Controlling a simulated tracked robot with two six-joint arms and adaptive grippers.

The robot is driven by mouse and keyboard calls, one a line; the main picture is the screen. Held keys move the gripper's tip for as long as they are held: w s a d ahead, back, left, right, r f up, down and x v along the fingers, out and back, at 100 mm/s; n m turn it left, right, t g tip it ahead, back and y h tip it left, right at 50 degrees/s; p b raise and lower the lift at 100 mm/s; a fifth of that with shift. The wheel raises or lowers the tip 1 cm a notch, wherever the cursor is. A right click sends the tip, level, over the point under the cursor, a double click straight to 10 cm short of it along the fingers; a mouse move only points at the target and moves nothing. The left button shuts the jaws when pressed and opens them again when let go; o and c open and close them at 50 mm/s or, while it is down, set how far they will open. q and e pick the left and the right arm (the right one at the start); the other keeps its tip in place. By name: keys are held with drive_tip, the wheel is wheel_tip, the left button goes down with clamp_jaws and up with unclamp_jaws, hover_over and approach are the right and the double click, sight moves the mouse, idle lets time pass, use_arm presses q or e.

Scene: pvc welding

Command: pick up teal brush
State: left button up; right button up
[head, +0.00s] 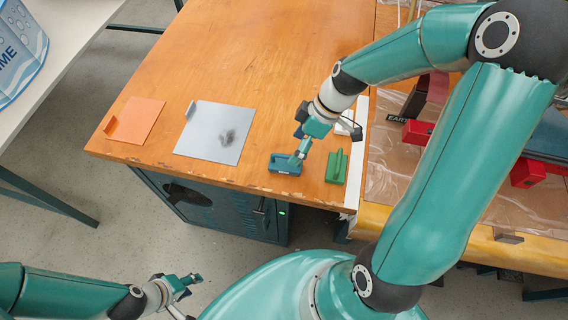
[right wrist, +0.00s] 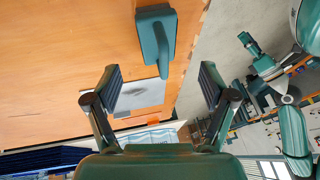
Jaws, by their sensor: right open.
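The teal brush (head: 285,166) lies on the wooden table near its front edge. In the right wrist view the teal brush (right wrist: 158,32) is at the top, beyond the fingertips and roughly between their lines. My right gripper (right wrist: 161,75) is open and empty, its two fingers spread wide. In the head view my right gripper (head: 318,128) is above the table, just up and right of the brush, and partly overlaps it in the picture. My left gripper (head: 186,293) is low at the bottom left, off the table, with its fingers apart and nothing seen between them.
A green brush (head: 337,167) lies just right of the teal one. A grey panel (head: 208,142) with a dark smudge and an orange panel (head: 137,120) lie left on the table (head: 240,60). A plastic-covered bench with red clamps (head: 528,172) adjoins on the right.

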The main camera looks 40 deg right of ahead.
sight(286, 162)
drive_tip(key=shift+p+x, duration=0.4)
drive_tip(key=shift+x, duration=3)
drive_tip(key=shift+d, duration=0.1)
drive_tip(key=c, duration=1.3)
drive_tip(key=shift+w+r, duration=0.1)
wheel_tip(286, 162, up, 20)
drive_tip(key=shift+f, duration=0.1)
drive_tip(key=o, duration=0.6)
drive_tip(key=c, duration=0.6)
